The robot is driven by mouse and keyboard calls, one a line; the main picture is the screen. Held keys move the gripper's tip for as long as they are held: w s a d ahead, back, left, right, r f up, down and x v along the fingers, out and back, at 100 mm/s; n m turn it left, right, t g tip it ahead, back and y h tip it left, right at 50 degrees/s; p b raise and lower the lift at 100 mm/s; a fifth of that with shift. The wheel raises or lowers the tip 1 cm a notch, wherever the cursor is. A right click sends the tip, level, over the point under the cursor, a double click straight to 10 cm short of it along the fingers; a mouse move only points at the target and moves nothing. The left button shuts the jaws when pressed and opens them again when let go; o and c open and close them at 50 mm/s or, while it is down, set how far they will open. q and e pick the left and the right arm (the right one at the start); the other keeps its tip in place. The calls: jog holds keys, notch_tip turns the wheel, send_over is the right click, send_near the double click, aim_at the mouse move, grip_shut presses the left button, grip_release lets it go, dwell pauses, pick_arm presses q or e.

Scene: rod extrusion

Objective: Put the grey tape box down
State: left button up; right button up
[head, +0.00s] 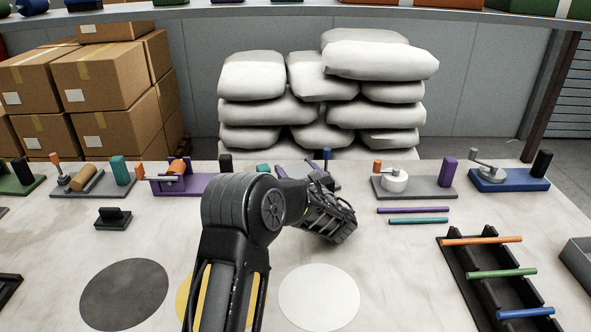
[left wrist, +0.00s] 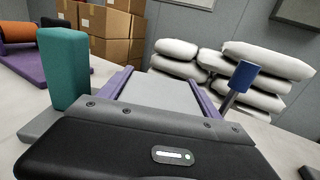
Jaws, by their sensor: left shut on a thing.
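My left gripper (head: 323,183) is over the back middle of the table in the head view, mostly hidden by my own arm. In the left wrist view it (left wrist: 160,82) is shut on a grey box-like piece, the grey tape box (left wrist: 165,96), between purplish side strips. The box hardly shows in the head view. Close by in the left wrist view, a teal block (left wrist: 64,68) stands on the left and a blue-topped lever (left wrist: 244,76) on the right. Whether the box touches anything below is hidden. My right gripper is not in view.
Several fixtures line the table's back edge, including a purple one (head: 205,186), a grey one with a white roll (head: 431,188) and a blue one (head: 520,184). Purple and teal rods (head: 413,210) lie right of my arm. A black rack (head: 490,283) holds rods. A white disc (head: 320,298) lies in front.

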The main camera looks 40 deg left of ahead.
pick_arm(q)
jog(key=o, duration=2)
jog(key=shift+r, duration=0.15)
jog(key=b+v, duration=0.1)
jog(key=v, duration=0.9)
jog(key=shift+s+d, duration=0.1)
jog(key=shift+d, duration=0.3)
jog(key=shift+s+d, duration=0.45)
